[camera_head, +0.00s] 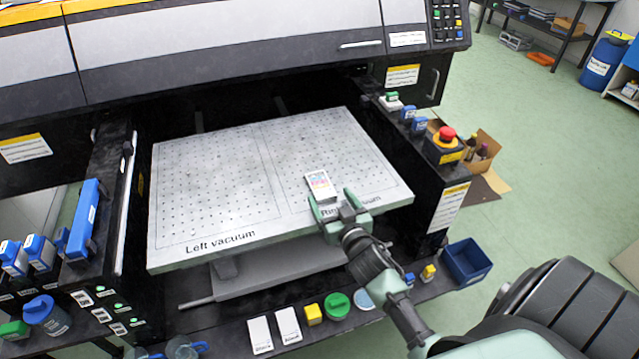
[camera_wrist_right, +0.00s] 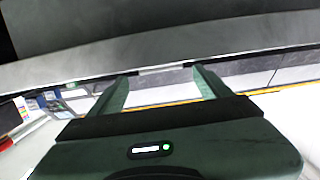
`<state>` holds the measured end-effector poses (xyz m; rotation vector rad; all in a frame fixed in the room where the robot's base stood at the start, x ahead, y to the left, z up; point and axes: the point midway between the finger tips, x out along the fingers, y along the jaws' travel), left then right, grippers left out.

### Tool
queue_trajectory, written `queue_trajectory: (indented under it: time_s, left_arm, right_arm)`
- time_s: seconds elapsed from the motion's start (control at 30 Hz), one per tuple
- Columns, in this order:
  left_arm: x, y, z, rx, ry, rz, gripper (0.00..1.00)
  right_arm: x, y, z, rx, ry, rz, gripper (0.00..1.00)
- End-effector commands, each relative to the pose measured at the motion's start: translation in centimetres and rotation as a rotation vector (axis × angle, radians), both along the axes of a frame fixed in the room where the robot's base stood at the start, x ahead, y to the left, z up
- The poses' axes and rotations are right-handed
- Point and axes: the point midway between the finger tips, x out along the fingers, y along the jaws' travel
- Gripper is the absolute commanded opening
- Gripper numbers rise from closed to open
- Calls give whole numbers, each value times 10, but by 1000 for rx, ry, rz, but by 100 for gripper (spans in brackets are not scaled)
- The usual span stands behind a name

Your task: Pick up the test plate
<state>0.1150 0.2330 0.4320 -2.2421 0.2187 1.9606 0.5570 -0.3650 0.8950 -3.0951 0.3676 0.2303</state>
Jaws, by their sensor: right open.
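The test plate appears to be the small white plate with a coloured print (camera_head: 321,185), lying on the right part of the perforated vacuum table (camera_head: 230,160). My right gripper (camera_head: 331,198) is open at the plate's near end, its fingers towards the plate's two sides. The head view does not show clearly whether they touch it. In the wrist view the two green fingers of my right gripper (camera_wrist_right: 161,82) stand apart, with a thin pale strip between their tips that I cannot identify for certain. My left gripper is not in view.
The printer body (camera_head: 230,40) overhangs the table's back. A red emergency button (camera_head: 447,133) stands on the right side housing. A lower shelf holds two white cards (camera_head: 260,335), a yellow block (camera_head: 313,314) and a green round lid (camera_head: 337,306). The table's left part is clear.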

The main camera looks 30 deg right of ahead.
Motion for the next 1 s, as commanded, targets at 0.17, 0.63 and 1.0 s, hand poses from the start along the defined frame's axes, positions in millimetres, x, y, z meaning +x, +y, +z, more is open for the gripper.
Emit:
queue_trajectory:
  time_s: [0.17,0.63,1.0]
  left_arm:
    - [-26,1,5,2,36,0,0]
    - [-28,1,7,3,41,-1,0]
    - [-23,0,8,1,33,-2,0]
  right_arm:
    - [24,-4,-2,1,-1,0,78]
    - [52,-10,-10,1,1,1,78]
    - [52,-9,-9,1,0,1,9]
